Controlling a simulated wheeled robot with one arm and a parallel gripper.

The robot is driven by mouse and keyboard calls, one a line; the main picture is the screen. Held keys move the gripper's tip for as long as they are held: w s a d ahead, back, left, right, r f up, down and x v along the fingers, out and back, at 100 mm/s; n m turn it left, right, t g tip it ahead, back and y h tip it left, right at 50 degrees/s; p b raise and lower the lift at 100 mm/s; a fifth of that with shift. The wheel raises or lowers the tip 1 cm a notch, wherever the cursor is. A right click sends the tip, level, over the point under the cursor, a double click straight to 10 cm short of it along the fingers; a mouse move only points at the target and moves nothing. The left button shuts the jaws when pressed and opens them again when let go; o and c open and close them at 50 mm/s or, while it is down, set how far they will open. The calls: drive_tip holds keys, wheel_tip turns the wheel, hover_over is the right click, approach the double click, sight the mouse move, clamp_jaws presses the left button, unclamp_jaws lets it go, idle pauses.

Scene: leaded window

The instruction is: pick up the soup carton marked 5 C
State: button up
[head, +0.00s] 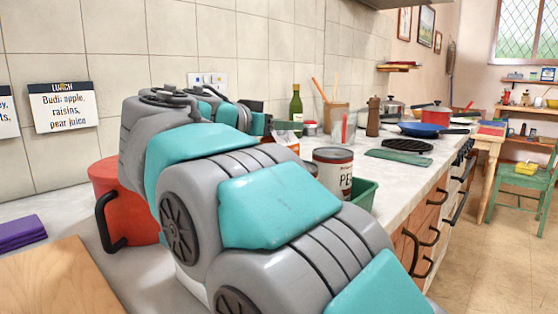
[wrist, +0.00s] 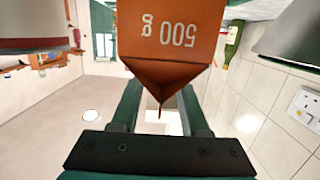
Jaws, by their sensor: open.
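In the wrist view, which is upside down, an orange-brown carton (wrist: 172,35) with a pointed folded top is close in front of my gripper (wrist: 160,100). The inverted print "500 g" shows on it; no "5 C" mark is visible. My gripper is open, its two dark green fingers spread on either side of the carton's folded tip. I cannot tell if they touch it. In the head view, my arm hides most of the area; an orange patch (head: 286,140) shows just past it, perhaps the same carton.
A can marked "PE" (head: 333,172) and a green container (head: 363,194) stand right of my arm. A red vessel (head: 125,205) with a black handle stands left. A green bottle (head: 296,106), utensil pot (head: 335,117) and pepper mill (head: 373,118) stand farther back, near the tiled wall.

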drive_tip(key=shift+w+d, duration=0.45)
drive_tip(key=shift+c, duration=0.4)
clamp_jaws()
drive_tip(key=shift+f, duration=0.2)
idle(0.6)
